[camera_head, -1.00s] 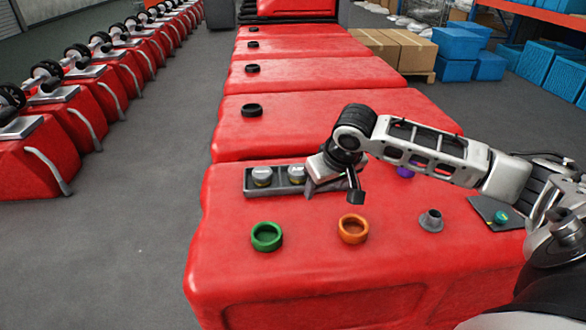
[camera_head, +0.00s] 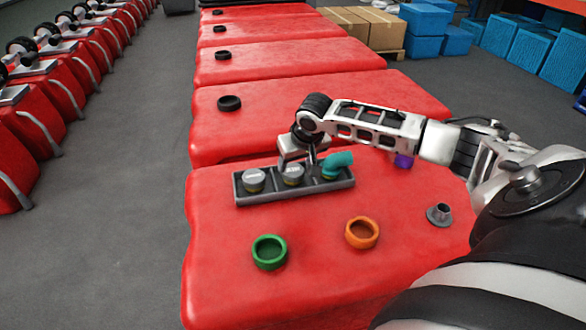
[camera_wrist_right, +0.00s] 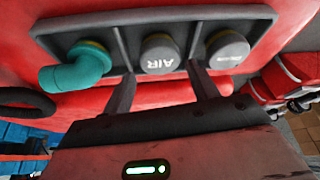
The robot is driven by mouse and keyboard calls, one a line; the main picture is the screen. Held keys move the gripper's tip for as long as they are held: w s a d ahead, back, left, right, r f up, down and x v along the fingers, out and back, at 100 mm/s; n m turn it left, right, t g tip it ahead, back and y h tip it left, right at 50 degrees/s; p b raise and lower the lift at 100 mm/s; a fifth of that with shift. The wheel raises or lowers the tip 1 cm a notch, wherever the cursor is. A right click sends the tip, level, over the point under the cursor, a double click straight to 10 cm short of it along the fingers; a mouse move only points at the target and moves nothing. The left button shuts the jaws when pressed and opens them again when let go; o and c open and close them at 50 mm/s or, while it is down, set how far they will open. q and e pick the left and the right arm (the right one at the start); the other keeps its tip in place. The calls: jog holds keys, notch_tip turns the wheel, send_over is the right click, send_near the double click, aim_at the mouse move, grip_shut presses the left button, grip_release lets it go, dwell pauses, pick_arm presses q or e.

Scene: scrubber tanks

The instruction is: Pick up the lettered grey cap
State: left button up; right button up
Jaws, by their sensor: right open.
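A dark grey rack (camera_head: 240,199) on the red tank top holds two grey caps and a teal elbow (camera_head: 337,163). The middle cap (camera_head: 292,177) carries letters, which read AIR in the right wrist view (camera_wrist_right: 160,54). The left cap (camera_head: 253,180) also has faint marks, and it shows at the right in the wrist view (camera_wrist_right: 228,50). My right gripper (camera_head: 307,164) is open over the rack at the middle cap. In the wrist view its fingers (camera_wrist_right: 162,75) stand on either side of the AIR cap, with the cap free between the tips. My left gripper is out of view.
A green ring (camera_head: 269,252), an orange ring (camera_head: 362,233) and a grey flanged fitting (camera_head: 439,214) stand on the tank's near part. A purple piece (camera_head: 403,160) is partly hidden under my right arm. More red tanks with black rings (camera_head: 229,103) stretch away behind.

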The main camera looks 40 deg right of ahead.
aim_at(293, 169)
jog(key=shift+x, duration=2.7)
jog(key=c, duration=0.6)
jog(key=shift+r, duration=0.15)
